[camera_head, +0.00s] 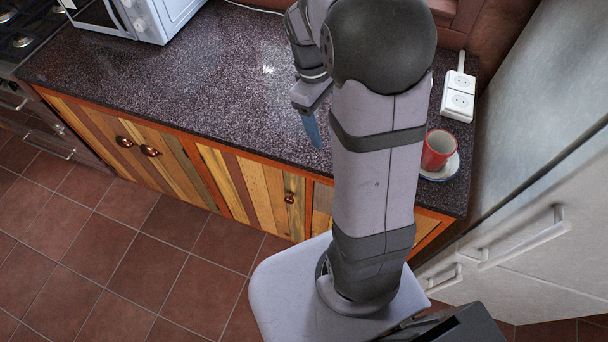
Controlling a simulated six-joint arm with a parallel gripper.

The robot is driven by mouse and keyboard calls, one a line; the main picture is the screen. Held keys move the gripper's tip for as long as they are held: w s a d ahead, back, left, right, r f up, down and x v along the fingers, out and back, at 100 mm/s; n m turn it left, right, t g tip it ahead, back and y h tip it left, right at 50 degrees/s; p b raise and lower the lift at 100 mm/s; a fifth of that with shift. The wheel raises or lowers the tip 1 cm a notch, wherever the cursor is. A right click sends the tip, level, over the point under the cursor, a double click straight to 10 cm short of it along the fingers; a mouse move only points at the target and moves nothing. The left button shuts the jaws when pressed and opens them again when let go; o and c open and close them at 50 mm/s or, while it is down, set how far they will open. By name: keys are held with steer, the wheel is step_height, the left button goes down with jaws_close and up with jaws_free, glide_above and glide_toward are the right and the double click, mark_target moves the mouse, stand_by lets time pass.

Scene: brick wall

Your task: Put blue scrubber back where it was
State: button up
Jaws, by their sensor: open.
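A slim blue piece, which looks like the blue scrubber (312,130), shows directly below my gripper, over the dark speckled counter (215,95). My gripper (311,99) is open near the middle of the counter, left of my upright arm. The upper end of the blue piece meets the gripper's outline. I cannot tell whether it sits between the fingers or only behind them, or whether it touches the counter. The fingertips are too small to make out clearly.
A red cup (437,149) stands on a white saucer (446,169) at the counter's right end, close to my arm. A white power socket block (458,94) lies behind it. A white microwave (140,14) stands at the back left. The counter's left and middle are clear.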

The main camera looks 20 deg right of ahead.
steer(key=s+a+f+m+t+y, duration=0.1)
steer(key=s+a+m, duration=0.4)
steer(key=s+a, duration=0.6)
step_height(320, 180, down, 2)
steer(key=shift+a+f+m+t+y, duration=0.2)
steer(key=shift+a+m+t+y, duration=0.2)
steer(key=shift+a+y, duration=0.1)
steer(key=shift+f, duration=0.1)
step_height(320, 180, down, 12)
steer(key=b, duration=1.2)
steer(key=shift+r, duration=0.2)
